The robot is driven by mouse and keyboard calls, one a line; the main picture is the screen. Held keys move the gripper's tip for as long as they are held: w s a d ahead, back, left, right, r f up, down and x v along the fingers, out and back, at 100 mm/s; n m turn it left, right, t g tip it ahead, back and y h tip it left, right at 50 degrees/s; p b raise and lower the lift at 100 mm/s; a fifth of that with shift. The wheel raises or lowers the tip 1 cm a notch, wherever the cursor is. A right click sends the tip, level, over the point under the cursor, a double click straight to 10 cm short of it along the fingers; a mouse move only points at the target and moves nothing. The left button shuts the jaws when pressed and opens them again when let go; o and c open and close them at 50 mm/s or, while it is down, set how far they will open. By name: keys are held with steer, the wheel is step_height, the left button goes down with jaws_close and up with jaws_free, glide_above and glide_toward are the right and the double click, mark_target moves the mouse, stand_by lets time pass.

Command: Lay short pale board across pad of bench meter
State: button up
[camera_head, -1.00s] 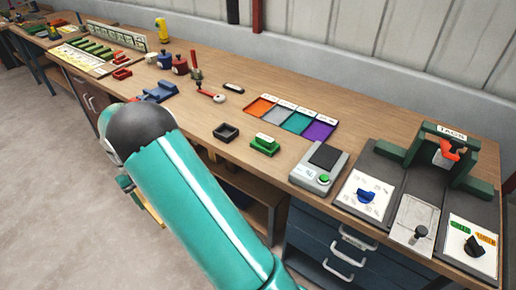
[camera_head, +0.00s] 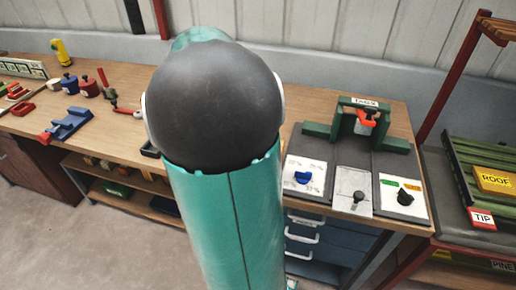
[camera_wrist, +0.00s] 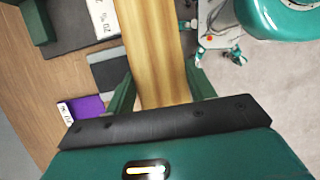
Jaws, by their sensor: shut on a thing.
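A pale wooden board (camera_wrist: 155,45) runs up the middle of the wrist view between the green fingers of my gripper (camera_wrist: 161,90). My gripper is shut on it, and the board reaches out past the top edge of that view. The bench meter shows only in part in the wrist view, left of the fingers, with its dark grey pad (camera_wrist: 111,74) beside the board in the picture. The board's height over the bench is unclear. In the head view my arm hides the meter, the board and my gripper.
In the head view a panel with a blue knob (camera_head: 303,177), a green frame (camera_head: 361,119) and a black knob panel (camera_head: 404,199) stand at the bench's right. A red-framed rack (camera_head: 450,85) stands beyond.

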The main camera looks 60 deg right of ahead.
steer(key=s, duration=0.2)
steer(key=s+r, duration=0.1)
steer(key=s, duration=0.1)
steer(key=shift+s+d, duration=0.1)
steer(key=shift+d, duration=0.5)
steer(key=w+d+f, duration=0.1)
steer(key=d+f, duration=0.2)
steer(key=d, duration=0.1)
steer(key=w+d+f, duration=0.2)
steer(key=d+f, duration=0.1)
steer(key=w+d+f, duration=0.2)
steer(key=d+f, duration=0.1)
steer(key=d, duration=0.1)
steer(key=shift+w+d, duration=0.25)
steer(key=shift+d, duration=0.05)
steer(key=shift+d+f, duration=0.15)
steer(key=shift+f, duration=0.15)
steer(key=shift+w+d+f, duration=0.1)
steer(key=shift+d+f, duration=0.05)
steer(key=shift+f, duration=1.45)
steer(key=shift+f, duration=0.15)
steer(key=o, duration=1.2)
steer(key=shift+o, duration=0.2)
